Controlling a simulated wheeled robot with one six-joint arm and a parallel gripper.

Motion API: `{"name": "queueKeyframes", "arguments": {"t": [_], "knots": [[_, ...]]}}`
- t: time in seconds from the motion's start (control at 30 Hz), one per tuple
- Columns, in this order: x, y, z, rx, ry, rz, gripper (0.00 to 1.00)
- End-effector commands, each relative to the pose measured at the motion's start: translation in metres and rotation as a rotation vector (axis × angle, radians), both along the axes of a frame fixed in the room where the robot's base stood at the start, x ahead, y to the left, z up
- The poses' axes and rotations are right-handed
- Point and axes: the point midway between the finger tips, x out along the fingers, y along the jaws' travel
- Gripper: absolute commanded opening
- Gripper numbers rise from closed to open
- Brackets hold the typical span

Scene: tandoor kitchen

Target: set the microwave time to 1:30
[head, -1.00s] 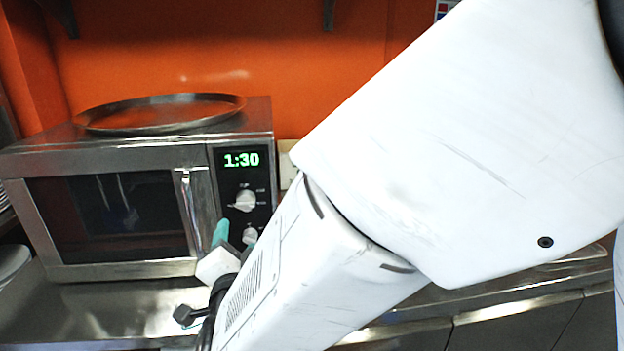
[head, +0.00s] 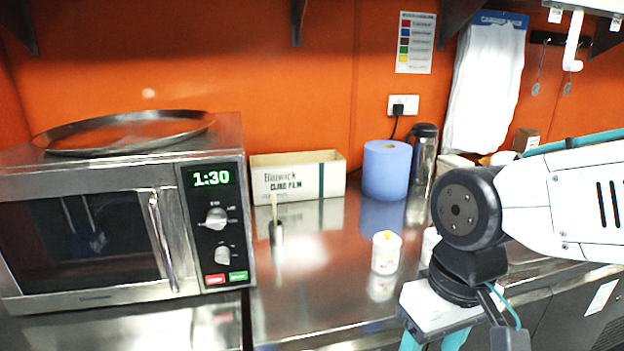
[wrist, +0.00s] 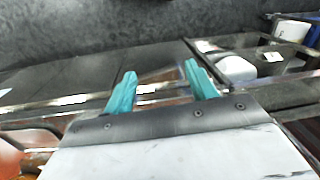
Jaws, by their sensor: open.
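The microwave (head: 122,290) stands on the steel counter at the left in the head view, its door shut. Its green display (head: 211,178) reads 1:30. Below it are an upper knob (head: 216,218) and a lower knob (head: 222,254), then a red button (head: 215,280) and a green button (head: 238,277). My gripper (head: 434,345) is at the lower right in the head view, well away from the microwave, its tips cut off by the frame edge. In the wrist view my gripper's two teal fingers (wrist: 160,82) are apart with nothing between them.
A round metal tray (head: 125,133) lies on top of the microwave. On the counter are a cling film box (head: 298,181), a blue roll (head: 386,170), a steel flask (head: 422,160) and a white tub with a yellow top (head: 386,254). The counter front is clear.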

Motion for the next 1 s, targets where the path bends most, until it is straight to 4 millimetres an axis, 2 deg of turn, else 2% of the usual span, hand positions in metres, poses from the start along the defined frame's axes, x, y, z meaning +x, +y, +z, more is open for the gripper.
{"name": "queueKeyframes", "arguments": {"t": [0.03,0.1,0.2,0.3,0.5,1.0], "knots": [[-0.011,-0.029,0.011,-0.03,0.002,-0.049,0.57],[-0.024,-0.06,0.021,-0.064,0.001,-0.112,0.57],[-0.032,-0.088,0.032,-0.077,-0.05,-0.21,0.57],[-0.035,-0.102,0.041,-0.069,-0.099,-0.288,0.57],[-0.036,-0.114,0.046,-0.067,-0.122,-0.35,0.57],[-0.035,-0.113,0.046,-0.066,-0.122,-0.35,0.57]]}}
